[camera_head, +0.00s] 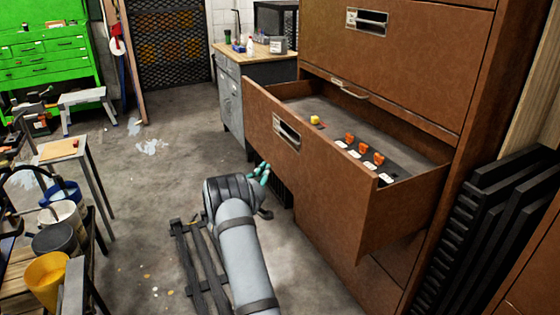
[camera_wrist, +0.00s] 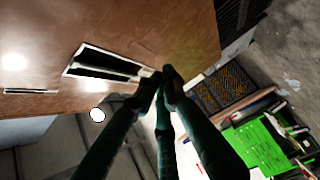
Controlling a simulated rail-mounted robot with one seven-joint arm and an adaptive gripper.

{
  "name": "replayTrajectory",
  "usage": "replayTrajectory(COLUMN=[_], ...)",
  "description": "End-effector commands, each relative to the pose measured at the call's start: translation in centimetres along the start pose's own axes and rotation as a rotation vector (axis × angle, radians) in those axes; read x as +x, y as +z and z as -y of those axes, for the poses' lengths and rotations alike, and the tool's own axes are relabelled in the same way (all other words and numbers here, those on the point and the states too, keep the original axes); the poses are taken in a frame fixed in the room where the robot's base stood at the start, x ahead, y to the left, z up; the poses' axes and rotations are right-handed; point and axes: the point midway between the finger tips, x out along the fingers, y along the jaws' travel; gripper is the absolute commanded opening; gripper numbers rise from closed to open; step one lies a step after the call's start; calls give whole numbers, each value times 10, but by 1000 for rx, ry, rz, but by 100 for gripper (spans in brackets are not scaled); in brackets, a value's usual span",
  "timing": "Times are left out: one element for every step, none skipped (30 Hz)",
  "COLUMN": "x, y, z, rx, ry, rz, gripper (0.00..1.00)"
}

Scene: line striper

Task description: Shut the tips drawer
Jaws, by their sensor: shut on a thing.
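A large brown drawer (camera_head: 325,192) stands pulled well out of the brown cabinet (camera_head: 395,65). I take it as the tips drawer; no label is readable. It holds a yellow piece and several orange pieces with white tags. A metal handle plate (camera_head: 287,133) is on its front. My gripper (camera_head: 264,169) is low at the left part of the front, below the handle plate. In the wrist view the fingertips (camera_wrist: 166,75) are drawn together near one end of a handle plate (camera_wrist: 105,65) on a brown front. What lies between them is hidden; contact with the front is unclear.
A shut drawer (camera_head: 370,22) is above the open one. Black ribbed panels (camera_head: 495,220) stand right of the cabinet. A grey workbench (camera_head: 235,95) is behind. A cart with buckets (camera_head: 47,275) is at left. The concrete floor (camera_head: 165,185) between is mostly clear.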

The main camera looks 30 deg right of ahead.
Motion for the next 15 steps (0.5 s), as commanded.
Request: replayTrajectory(x=[12, 18, 26, 32, 38, 45, 49, 52, 56, 58, 61, 64, 65, 67, 68], y=[1, 1, 1, 0, 1, 0, 5, 9, 13, 16, 18, 20, 22, 23, 25], z=[0, -1, 0, 0, 0, 0, 0, 0, 0, 0, 0, 0, 0, 0, 0], rx=[3, 3, 2, 4, 3, 3, 1, 0, 0, 0, 0, 1, 1, 1, 1], ry=[1, 2, 2, 1, 1, 1, 0, -1, -2, -2, -1, -1, -1, -1, 0], rz=[3, 2, 1, 1, 2, 1, 3, 3, 2, 1, 1, 1, 0, 0, -1], gripper=[0, 0, 0, 0, 0, 0, 0, 0, 0, 0, 0, 0, 0, 0, 0])
